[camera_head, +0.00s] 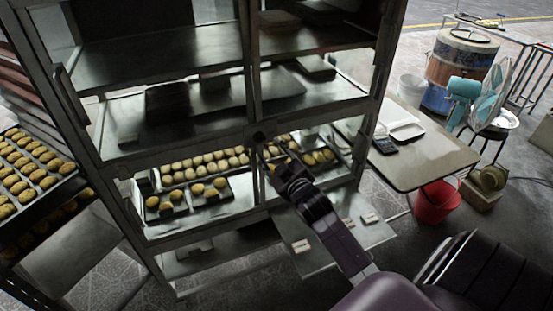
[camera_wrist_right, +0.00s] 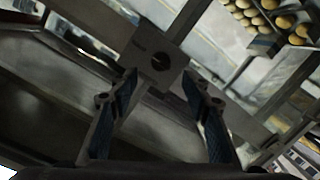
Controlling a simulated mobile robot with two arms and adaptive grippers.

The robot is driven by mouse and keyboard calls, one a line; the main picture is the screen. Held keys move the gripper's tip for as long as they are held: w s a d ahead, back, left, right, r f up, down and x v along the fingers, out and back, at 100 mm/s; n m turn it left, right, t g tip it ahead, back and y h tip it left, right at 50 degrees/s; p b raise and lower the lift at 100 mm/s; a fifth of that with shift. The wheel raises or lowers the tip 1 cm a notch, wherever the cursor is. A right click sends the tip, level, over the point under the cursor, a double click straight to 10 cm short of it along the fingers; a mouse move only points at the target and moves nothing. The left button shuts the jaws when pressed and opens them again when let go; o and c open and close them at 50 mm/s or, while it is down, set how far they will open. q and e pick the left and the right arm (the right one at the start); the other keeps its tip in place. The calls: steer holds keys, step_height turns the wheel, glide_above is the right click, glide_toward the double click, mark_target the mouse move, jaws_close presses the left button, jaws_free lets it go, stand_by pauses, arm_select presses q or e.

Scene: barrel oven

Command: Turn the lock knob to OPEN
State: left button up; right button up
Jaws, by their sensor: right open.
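The lock knob (camera_wrist_right: 160,62) is a small dark round piece on a square metal plate (camera_wrist_right: 150,45), set where the cabinet's frame bars cross. In the head view the lock area (camera_head: 257,137) is at the middle of the glass cabinet's front. My right gripper (camera_head: 272,166) is in front of it and hides part of it. In the right wrist view the right gripper (camera_wrist_right: 162,75) is open and empty, with the knob beyond and between its two fingers, apart from them. The lettering on the plate is too small to read. My left gripper is out of view.
The metal and glass cabinet (camera_head: 175,64) holds trays of round pastries (camera_head: 205,165). A rack of pastry trays (camera_head: 35,170) stands at the left. A table (camera_head: 425,165) with a calculator (camera_head: 385,146) and a red bucket (camera_head: 437,200) are at the right.

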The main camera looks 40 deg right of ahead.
steer(key=shift+v, duration=2.15)
